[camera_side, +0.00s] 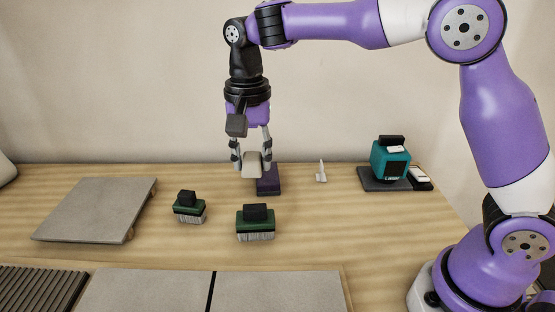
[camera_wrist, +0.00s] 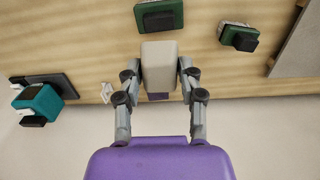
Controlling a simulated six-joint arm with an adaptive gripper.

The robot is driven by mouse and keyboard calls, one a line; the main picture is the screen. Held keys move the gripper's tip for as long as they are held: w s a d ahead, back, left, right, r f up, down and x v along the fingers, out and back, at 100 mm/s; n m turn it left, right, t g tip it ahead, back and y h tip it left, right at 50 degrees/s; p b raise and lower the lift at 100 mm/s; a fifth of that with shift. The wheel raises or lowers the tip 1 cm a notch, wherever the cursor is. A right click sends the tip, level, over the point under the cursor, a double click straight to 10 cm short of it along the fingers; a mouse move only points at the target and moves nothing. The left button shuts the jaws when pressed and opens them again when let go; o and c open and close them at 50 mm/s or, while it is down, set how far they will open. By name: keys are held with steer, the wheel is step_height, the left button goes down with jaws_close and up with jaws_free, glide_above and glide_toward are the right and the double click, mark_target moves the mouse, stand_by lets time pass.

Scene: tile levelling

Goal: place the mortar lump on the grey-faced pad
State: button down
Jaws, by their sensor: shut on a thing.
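My gripper (camera_side: 251,160) points down and is shut on a pale beige, block-like mortar lump (camera_side: 251,166). In the wrist view, the lump (camera_wrist: 159,66) sits between the two fingers. The lump appears raised, beside or in front of a dark purple block (camera_side: 269,181); I cannot tell if they touch. The purple block is partly hidden behind the lump in the wrist view. A square, flat, grey-faced pad (camera_side: 98,208) lies at the left of the table, apart from my gripper. Its edge shows at the upper right of the wrist view (camera_wrist: 298,48).
Two green brushes with dark handles stand between the pad and the gripper, one nearer the pad (camera_side: 189,208) and one in front (camera_side: 255,223). A teal device (camera_side: 390,160) on a dark base stands right. Grey tiles (camera_side: 280,290) and a ribbed dark panel (camera_side: 38,288) line the front.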

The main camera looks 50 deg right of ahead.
steer(key=shift+w+f, duration=0.15)
steer(key=shift+w, duration=0.25)
glide_above(267, 180)
step_height(267, 180, down, 7)
steer(key=shift+s, duration=0.1)
steer(key=shift+f, duration=1.95)
steer(key=shift+f, duration=0.15)
steer(key=shift+c, duration=2.2)
jaws_free()
